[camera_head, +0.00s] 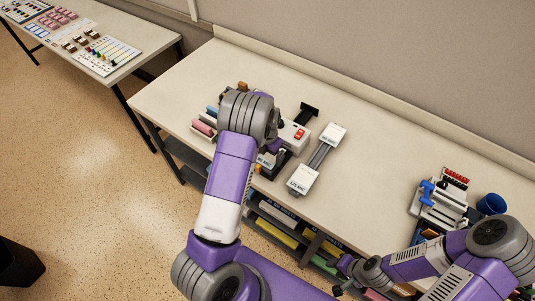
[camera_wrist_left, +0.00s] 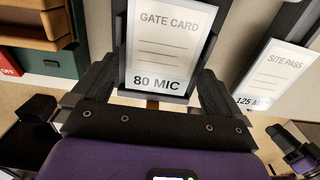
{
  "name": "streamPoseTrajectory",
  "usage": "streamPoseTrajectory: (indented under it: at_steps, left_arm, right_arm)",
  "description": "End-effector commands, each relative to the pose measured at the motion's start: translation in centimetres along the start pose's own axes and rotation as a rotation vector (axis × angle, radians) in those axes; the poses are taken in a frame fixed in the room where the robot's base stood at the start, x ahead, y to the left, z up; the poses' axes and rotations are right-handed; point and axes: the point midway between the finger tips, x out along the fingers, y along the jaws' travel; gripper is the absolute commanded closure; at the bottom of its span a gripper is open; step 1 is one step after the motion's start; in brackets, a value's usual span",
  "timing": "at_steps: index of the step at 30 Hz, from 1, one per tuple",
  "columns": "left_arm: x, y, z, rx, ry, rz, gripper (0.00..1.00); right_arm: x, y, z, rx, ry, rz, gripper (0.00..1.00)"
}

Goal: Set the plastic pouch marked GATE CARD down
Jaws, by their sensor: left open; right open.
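A white card face printed GATE CARD and 80 MIC (camera_wrist_left: 165,45) lies in a dark frame, straight ahead in the left wrist view. My left gripper (camera_wrist_left: 155,88) is open, with one dark finger on each side of the frame's near end; no grip on it shows. In the head view my left gripper (camera_head: 268,160) is over the table, largely hidden by its own wrist, and the GATE CARD print cannot be made out there. My right gripper (camera_head: 342,287) is open, low at the front edge of the table, partly out of clear sight.
A similar piece printed SITE PASS and 125 MIC (camera_wrist_left: 278,72) lies to the right; its white end (camera_head: 303,180) shows in the head view. A white device with a red switch (camera_head: 296,134) stands behind my left wrist. A blue cup (camera_head: 491,204) is far right. The table middle is clear.

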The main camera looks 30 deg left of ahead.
Motion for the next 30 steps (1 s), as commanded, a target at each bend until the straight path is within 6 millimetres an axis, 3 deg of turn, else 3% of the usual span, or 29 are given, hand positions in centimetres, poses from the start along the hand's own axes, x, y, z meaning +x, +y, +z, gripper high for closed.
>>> streamPoseTrajectory:
  at_steps: [5,12,18,30]
  left_arm:
    - [-2.7,0.0,0.1,0.000,-0.006,0.000,0.00]
    - [-8.0,-0.1,0.1,0.001,-0.006,0.000,0.00]
    - [-11.1,0.0,0.1,0.000,-0.003,0.000,0.00]
    - [-12.1,0.0,0.0,-0.001,0.000,0.000,0.00]
  right_arm:
    - [0.0,0.0,0.0,0.000,0.000,0.000,0.57]
    - [-0.1,0.0,0.0,0.000,0.000,0.000,0.57]
    - [-0.2,-0.1,0.0,0.000,0.000,0.000,0.57]
    - [-0.2,-0.1,0.0,0.000,0.000,0.000,0.57]
